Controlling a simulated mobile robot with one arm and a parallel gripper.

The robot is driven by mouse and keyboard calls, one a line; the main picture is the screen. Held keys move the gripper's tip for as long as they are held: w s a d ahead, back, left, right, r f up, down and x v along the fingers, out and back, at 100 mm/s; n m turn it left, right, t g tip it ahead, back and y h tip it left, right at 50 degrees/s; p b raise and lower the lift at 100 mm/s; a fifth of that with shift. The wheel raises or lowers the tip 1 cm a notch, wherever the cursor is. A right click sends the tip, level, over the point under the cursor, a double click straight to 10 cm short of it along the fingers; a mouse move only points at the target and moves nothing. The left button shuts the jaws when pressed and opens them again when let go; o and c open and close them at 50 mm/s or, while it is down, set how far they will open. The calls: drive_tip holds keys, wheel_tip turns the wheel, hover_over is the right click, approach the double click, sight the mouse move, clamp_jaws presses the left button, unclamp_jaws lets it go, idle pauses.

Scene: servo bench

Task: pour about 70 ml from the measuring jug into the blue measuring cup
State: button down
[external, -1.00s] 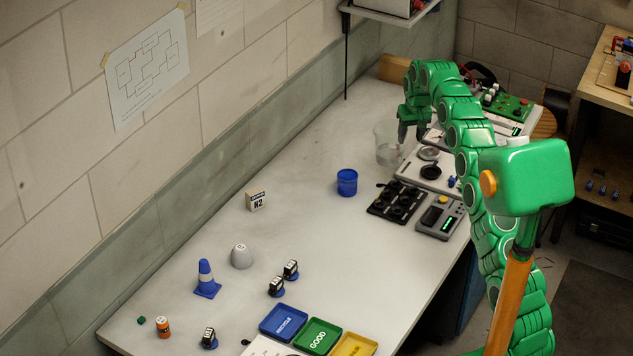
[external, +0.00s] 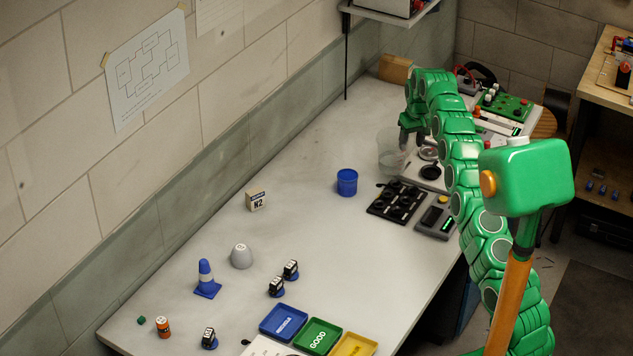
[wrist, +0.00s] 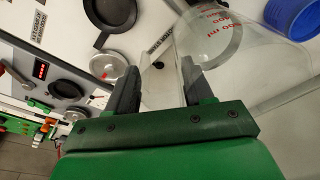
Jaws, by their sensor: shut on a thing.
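The clear measuring jug (external: 391,155) is at the far part of the bench, and it shows large with red markings in the wrist view (wrist: 250,55). My gripper (wrist: 158,85) is shut on the jug, its two dark fingers on either side of a clear part at the jug's side. In the external view my gripper (external: 408,135) is at the jug's right side. Whether the jug touches the bench is hard to tell. The blue measuring cup (external: 347,183) stands upright, nearer and to the left of the jug; part of it shows at the wrist view's top right (wrist: 291,14).
A black tray with round wells (external: 397,201) and a grey meter (external: 438,217) lie right of the cup. Electronics boards (external: 503,105) stand behind my arm. The bench between block and cup is clear.

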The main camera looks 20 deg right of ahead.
sight(385, 138)
drive_tip(key=shift+r, duration=0.1)
drive_tip(key=a+r+h, duration=0.1)
drive_tip(key=h, duration=0.1)
drive_tip(key=a+r+h, duration=0.1)
drive_tip(key=a, duration=0.1)
drive_tip(key=s+a+r+h, duration=0.1)
drive_tip(key=a+h, duration=0.1)
drive_tip(key=shift+r+t+h, duration=0.3)
drive_tip(key=shift+r+t, duration=0.05)
drive_tip(key=shift+t, duration=0.05)
drive_tip(key=shift+s+a+f+n+t+h+p, duration=0.15)
drive_tip(key=shift+a+t+h+p, duration=0.1)
drive_tip(key=shift+a+h, duration=0.75)
drive_tip(key=shift+s+a+f+n+t+h+p, duration=0.15)
drive_tip(key=shift+a+t+h+p, duration=0.1)
drive_tip(key=shift+a+h, duration=0.75)
drive_tip(key=shift+a+h, duration=0.1)
drive_tip(key=shift+h, duration=0.3)
drive_tip(key=shift+s+a+r+t+h+p, duration=0.1)
drive_tip(key=shift+a+r+t+h+p, duration=0.05)
drive_tip(key=shift+a+r+h+p, duration=0.6)
drive_tip(key=shift+s+a+r+t+h+p, duration=0.15)
drive_tip(key=shift+a+r+h+p, duration=0.25)
drive_tip(key=shift+a+h+p, duration=0.5)
idle(1.2)
drive_tip(key=shift+d, duration=0.2)
